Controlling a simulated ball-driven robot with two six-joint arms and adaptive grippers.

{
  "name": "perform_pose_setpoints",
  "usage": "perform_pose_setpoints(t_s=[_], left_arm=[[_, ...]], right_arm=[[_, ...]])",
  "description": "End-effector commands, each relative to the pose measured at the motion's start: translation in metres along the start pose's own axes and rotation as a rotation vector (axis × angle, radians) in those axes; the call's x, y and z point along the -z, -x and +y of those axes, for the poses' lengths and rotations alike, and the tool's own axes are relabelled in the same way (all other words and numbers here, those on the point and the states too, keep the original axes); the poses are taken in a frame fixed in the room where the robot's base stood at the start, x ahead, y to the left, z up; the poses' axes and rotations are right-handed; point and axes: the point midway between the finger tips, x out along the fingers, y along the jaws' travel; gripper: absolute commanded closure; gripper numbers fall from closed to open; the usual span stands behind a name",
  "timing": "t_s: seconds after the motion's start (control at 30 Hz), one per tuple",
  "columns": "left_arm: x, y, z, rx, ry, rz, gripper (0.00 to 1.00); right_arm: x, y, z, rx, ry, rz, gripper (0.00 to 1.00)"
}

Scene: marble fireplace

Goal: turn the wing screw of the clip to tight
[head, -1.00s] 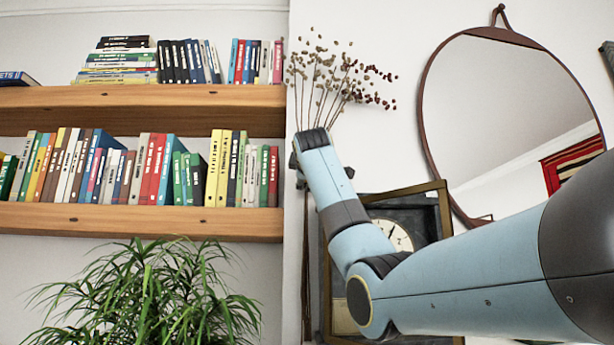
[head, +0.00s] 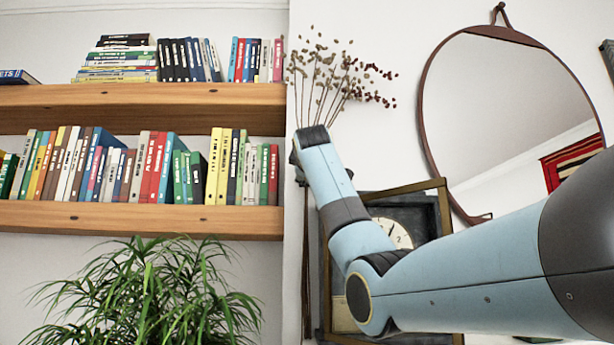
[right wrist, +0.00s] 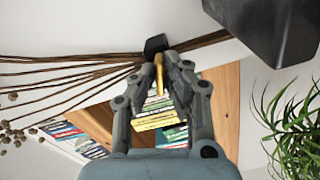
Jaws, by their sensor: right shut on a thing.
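In the right wrist view my right gripper (right wrist: 163,80) is shut on a slim brass-yellow piece, the wing screw (right wrist: 159,70), between its fingertips. Just beyond the fingertips is a small black block, the clip (right wrist: 155,44). Thin dried stems (right wrist: 70,80) run from the left to the clip. The screw's exact turn angle cannot be told. In the head view my right arm hides the clip and the screw, and most of the gripper. My left gripper is in neither view.
In the head view, dried flowers (head: 338,78) rise behind my right wrist. A framed clock (head: 397,233) is behind my arm, with a round mirror (head: 500,110) to the right. Bookshelves (head: 140,220) and a leafy plant (head: 150,295) are at the left.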

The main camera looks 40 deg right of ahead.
Motion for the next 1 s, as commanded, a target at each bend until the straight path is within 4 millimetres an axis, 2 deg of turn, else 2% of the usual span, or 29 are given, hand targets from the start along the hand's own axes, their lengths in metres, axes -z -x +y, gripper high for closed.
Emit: perform_pose_setpoints(t_s=[1.0], left_arm=[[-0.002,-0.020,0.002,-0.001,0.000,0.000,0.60]], right_arm=[[0.000,0.000,0.000,-0.002,-0.926,0.002,1.00]])
